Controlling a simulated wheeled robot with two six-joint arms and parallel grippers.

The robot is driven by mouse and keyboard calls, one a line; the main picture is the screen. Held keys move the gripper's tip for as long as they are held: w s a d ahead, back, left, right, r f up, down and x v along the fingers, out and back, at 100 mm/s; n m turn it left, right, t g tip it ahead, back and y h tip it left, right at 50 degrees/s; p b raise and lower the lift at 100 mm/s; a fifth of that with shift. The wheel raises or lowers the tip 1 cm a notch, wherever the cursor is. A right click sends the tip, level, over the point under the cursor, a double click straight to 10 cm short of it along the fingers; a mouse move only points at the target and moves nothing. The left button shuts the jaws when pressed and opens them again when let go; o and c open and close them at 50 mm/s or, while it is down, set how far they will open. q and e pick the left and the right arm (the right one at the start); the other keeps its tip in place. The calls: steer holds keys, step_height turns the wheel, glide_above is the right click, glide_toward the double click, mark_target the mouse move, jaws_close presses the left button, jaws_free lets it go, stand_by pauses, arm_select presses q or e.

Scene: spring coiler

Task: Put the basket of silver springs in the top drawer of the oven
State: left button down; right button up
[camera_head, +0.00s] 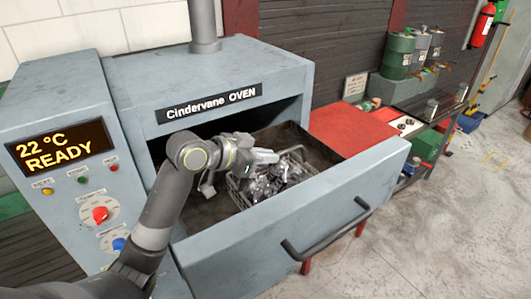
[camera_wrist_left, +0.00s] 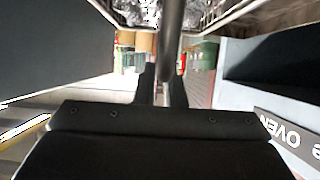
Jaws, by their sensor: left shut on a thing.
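The oven (camera_head: 225,69) stands with its top drawer (camera_head: 290,236) pulled out toward me. The wire basket (camera_head: 240,196) of silver springs (camera_head: 272,180) is inside the open drawer, near its middle. My left gripper (camera_head: 268,157) is over the basket and shut on its handle (camera_head: 292,152). Whether the basket rests on the drawer floor I cannot tell. In the left wrist view the springs (camera_wrist_left: 130,10) show at the top edge, and a bar of the handle (camera_wrist_left: 170,40) runs down between the fingers. My right gripper is not in view.
The oven's control panel (camera_head: 62,150) reads 22 °C READY, at left. The drawer's front handle (camera_head: 325,232) sticks out. A red table (camera_head: 350,128) stands behind the drawer to the right, with green and grey canisters (camera_head: 398,55) beyond. Open floor (camera_head: 440,230) lies to the right.

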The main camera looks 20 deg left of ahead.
arm_select(q)
steer(key=c, duration=1.9)
jaws_free()
steer(key=shift+f, duration=0.1)
steer(key=o, duration=0.4)
steer(key=shift+s, duration=0.1)
steer(key=shift+b+v, duration=1.35)
steer(key=shift+v, duration=4.65)
